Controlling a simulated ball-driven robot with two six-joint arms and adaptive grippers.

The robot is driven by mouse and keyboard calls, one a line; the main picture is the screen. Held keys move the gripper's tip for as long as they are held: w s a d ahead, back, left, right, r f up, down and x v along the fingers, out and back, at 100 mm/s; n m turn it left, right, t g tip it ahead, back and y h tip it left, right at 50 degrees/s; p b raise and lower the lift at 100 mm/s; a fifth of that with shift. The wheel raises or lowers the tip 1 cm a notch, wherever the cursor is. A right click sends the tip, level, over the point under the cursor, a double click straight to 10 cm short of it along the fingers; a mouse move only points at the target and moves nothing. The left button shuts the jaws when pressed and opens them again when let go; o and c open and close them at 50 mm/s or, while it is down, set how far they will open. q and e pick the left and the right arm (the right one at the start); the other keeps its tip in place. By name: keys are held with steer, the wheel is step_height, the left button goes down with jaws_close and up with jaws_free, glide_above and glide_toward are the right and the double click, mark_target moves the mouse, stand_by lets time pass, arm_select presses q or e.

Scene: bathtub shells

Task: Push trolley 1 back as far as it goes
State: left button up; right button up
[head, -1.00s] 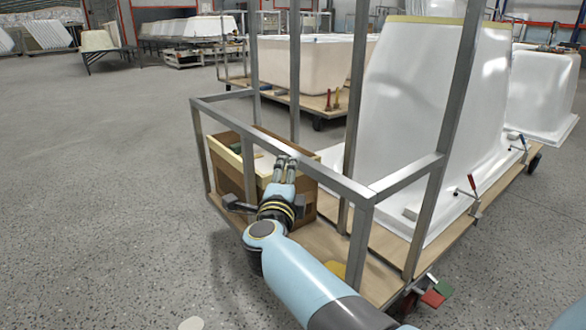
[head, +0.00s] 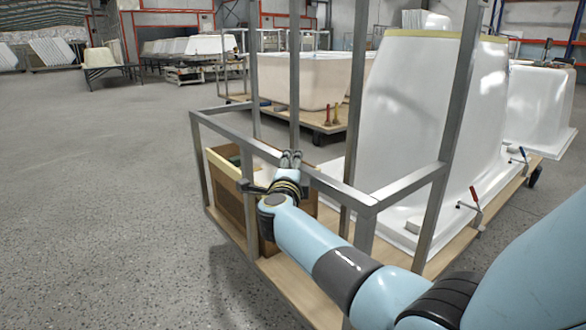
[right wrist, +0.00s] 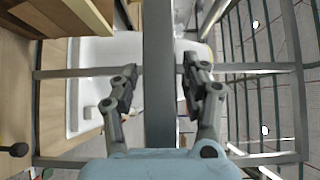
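The near trolley, which I take for trolley 1, has a wooden deck (head: 285,285) and a grey metal handle frame (head: 408,188). It carries a large upright white tub shell (head: 405,110). My right gripper (head: 291,157) is at the frame's near cross rail. In the right wrist view, the fingers of my right gripper (right wrist: 160,88) stand apart on both sides of a grey bar (right wrist: 159,50), with narrow gaps visible beside it. Whether they touch it is unclear. My left gripper is not in view.
A wooden box (head: 228,190) stands on the deck behind the rail. Red-handled clamps (head: 475,195) line the shell's edge. Another trolley (head: 318,121) with a pale tub stands behind. The grey floor (head: 100,200) at left is clear.

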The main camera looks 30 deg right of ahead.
jaws_close()
steer(key=shift+d, duration=0.1)
